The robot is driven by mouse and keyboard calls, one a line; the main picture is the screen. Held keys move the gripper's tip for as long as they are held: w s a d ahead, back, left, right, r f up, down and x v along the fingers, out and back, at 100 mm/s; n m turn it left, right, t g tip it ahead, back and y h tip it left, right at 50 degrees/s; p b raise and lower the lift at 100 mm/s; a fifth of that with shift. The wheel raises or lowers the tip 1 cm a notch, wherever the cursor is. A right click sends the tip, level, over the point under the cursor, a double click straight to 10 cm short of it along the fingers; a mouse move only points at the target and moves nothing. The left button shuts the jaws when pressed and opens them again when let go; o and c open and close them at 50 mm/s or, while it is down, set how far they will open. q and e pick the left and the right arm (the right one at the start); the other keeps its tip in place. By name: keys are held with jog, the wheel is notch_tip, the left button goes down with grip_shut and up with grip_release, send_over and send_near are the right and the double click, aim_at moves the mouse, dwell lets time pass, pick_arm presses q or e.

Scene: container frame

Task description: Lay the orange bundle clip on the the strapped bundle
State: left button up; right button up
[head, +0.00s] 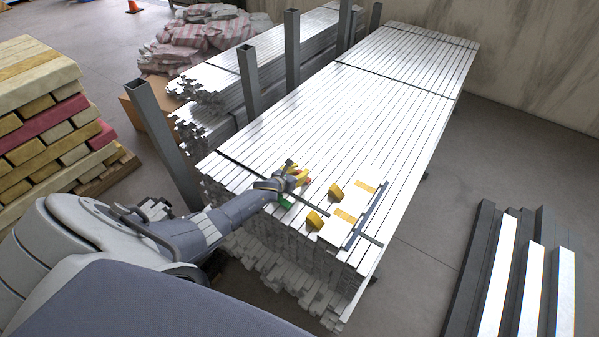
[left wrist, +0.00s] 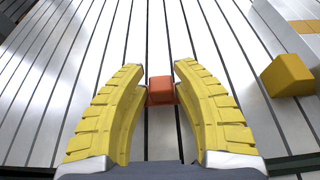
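The orange clip (left wrist: 161,91) is a small block seen in the left wrist view between the yellow fingertips of my left gripper (left wrist: 161,78). The fingers stand apart on either side of it. I cannot tell whether they press on it or whether it rests on the metal below. In the head view my left gripper (head: 297,174) is low over the near end of the strapped bundle (head: 360,110), with a bit of the orange clip (head: 307,181) beside the fingers. The bundle is a long stack of silver bars with dark straps. My right gripper is not in view.
Two yellow blocks (head: 336,192) (head: 315,220) sit on the bundle right of my gripper. A white sheet with orange patches (head: 345,215) and a dark bar (head: 369,212) lie beyond. A green piece (head: 284,201) is near the gripper. Upright posts (head: 249,82) line the left side.

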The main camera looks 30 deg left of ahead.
pick_arm(q)
jog(key=shift+o, duration=1.3)
jog(key=shift+f, duration=0.1)
jog(key=shift+r, duration=0.2)
jog(key=shift+v, duration=6)
jog(key=shift+d, duration=0.1)
